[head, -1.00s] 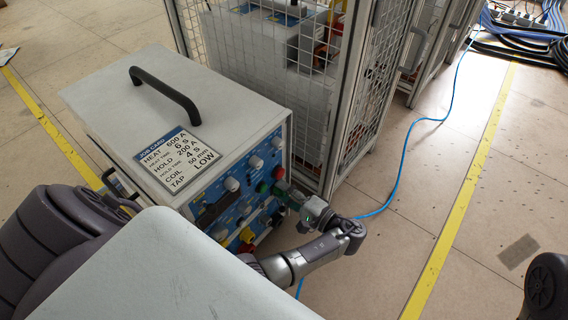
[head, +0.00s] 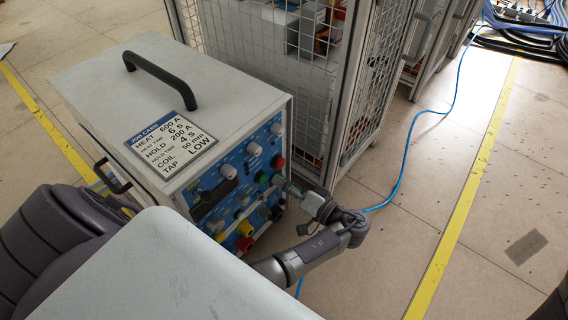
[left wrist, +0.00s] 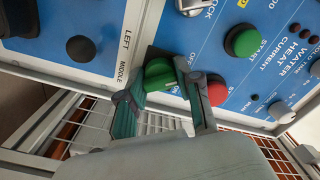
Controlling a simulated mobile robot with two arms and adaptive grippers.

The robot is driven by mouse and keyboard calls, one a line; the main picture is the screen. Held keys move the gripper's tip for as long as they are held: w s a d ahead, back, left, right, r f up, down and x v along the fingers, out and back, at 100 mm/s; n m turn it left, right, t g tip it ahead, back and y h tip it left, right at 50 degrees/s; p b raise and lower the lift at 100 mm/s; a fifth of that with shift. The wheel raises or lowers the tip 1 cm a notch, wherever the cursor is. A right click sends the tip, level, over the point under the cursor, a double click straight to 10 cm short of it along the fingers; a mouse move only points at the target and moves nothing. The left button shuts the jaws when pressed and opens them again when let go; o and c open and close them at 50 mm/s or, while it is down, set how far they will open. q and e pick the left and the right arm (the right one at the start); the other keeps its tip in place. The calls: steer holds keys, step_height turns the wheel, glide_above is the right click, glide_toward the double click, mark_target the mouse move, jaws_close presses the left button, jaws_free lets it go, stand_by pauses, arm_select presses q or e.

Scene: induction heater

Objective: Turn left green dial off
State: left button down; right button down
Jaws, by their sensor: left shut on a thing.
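The green dial (left wrist: 160,74) is on the blue front panel of the white heater (head: 150,85), at the panel's edge near the words LEFT and MIDDLE. In the left wrist view the fingers of my left gripper (left wrist: 162,92) are closed around it, one on each side. In the head view my left gripper (head: 286,187) reaches the panel's right side, and hides the dial there. My right gripper is not in view; only a dark part of an arm shows at the lower right corner.
A red button (left wrist: 216,90) is close beside the right finger, with a green START button (left wrist: 241,41) above it. A black knob (left wrist: 81,48) is left of the dial. A wire-mesh cage (head: 300,80) stands close behind the heater.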

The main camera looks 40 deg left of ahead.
arm_select(q)
steer(key=shift+a+n, duration=0.1)
steer(key=shift+n, duration=0.2)
steer(key=c, duration=0.8)
jaws_free()
steer(key=shift+o, duration=0.2)
